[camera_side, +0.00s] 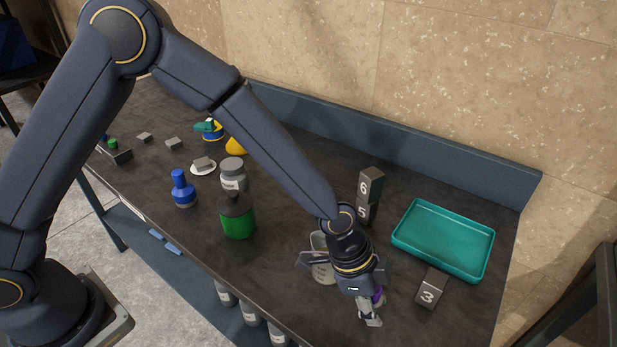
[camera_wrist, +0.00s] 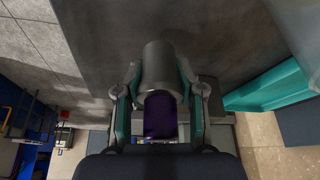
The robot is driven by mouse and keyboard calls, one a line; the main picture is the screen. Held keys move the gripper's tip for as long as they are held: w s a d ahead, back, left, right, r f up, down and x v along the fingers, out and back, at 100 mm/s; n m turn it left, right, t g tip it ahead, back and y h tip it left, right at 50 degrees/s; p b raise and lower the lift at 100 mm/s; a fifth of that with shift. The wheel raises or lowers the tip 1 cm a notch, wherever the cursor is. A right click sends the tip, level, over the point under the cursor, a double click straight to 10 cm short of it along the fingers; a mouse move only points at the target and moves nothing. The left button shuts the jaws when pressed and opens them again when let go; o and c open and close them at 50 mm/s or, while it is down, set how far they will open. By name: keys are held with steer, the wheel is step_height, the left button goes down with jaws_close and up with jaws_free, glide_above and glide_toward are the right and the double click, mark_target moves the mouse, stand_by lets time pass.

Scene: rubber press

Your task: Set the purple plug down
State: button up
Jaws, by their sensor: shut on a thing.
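The purple plug (camera_wrist: 160,116) shows in the wrist view between the fingers of my gripper (camera_wrist: 159,78). A grey metal cylinder, seemingly the plug's other end, extends from the purple part toward the dark bench top. The fingers are shut on it, one on each side. In the side view my gripper (camera_side: 372,312) is low over the front right of the bench, and only a sliver of purple (camera_side: 378,296) shows beside a finger. Whether the plug touches the bench I cannot tell.
A teal tray (camera_side: 443,240) lies to the right, with block 3 (camera_side: 431,288) close to my gripper. A clear beaker (camera_side: 322,262) stands just left of it. Blocks 6 and 5 (camera_side: 369,190) are stacked behind.

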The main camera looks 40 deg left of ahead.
steer(key=shift+f, duration=0.8)
steer(key=shift+f, duration=0.1)
steer(key=o, duration=1.2)
steer(key=v, duration=1.2)
steer(key=a+r+n+t+y, duration=0.1)
steer(key=a+r+n, duration=0.1)
steer(key=a+r, duration=0.3)
steer(key=a+r+n+t+y, duration=0.1)
steer(key=a+r+n, duration=0.15)
steer(key=a, duration=0.55)
steer(key=s+a+r+n+t+y, duration=0.1)
steer(key=s+a+r+n, duration=0.2)
steer(key=s+a+n, duration=0.2)
steer(key=s+a+r+n+t+y, duration=0.1)
steer(key=s+a+r+n, duration=0.3)
steer(key=s+a, duration=0.4)
steer(key=a+n, duration=0.1)
steer(key=a, duration=0.3)
steer(key=shift+a, duration=0.15)
